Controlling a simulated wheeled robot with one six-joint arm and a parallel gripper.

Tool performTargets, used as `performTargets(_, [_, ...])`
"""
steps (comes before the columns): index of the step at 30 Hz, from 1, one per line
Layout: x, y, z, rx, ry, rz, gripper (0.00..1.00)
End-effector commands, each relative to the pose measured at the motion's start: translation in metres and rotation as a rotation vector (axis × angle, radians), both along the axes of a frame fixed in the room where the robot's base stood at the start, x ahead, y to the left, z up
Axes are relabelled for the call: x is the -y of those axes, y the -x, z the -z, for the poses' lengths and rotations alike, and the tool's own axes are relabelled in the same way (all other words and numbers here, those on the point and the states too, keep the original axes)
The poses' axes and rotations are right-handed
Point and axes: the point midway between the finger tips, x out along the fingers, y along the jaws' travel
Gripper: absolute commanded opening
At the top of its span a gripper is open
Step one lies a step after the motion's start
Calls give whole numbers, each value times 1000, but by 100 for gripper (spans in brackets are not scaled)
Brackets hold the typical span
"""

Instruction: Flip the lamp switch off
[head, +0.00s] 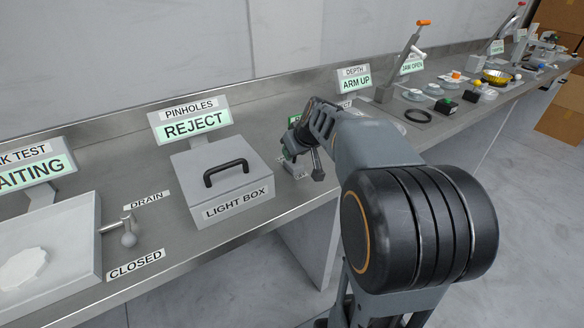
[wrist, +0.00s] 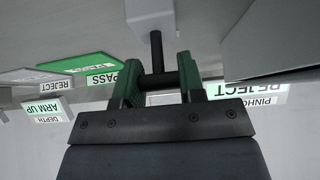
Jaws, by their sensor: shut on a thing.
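In the wrist view, which looks upside down, my gripper (wrist: 157,78) has its two green fingers closed on a dark crossbar (wrist: 158,82). A thin dark stem joins this bar to a pale grey block (wrist: 150,14). No lamp label is readable on it, so I cannot tell whether it is the lamp switch or which way it is set. In the head view my gripper (head: 291,147) is just right of the light box (head: 222,178), low over the bench, and mostly hides the lever. The light box lid is shut, with a black handle (head: 226,172) on top.
A sign reading REJECT (head: 194,124) stands behind the light box. A green PASS panel (wrist: 97,66) shows in the wrist view. The ARM UP sign (head: 355,84) and a black ring (head: 418,116) are farther right. A drain valve (head: 128,232) is left.

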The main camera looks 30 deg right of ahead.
Motion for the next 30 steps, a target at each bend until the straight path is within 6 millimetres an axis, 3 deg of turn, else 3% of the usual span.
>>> performTargets(2, [1, 3, 12, 55, -4, 2, 12])
performTargets(15, [2, 13, 9, 257, -27, 0, 12])
performTargets(30, [2, 16, 3, 311, -36, -1, 12])
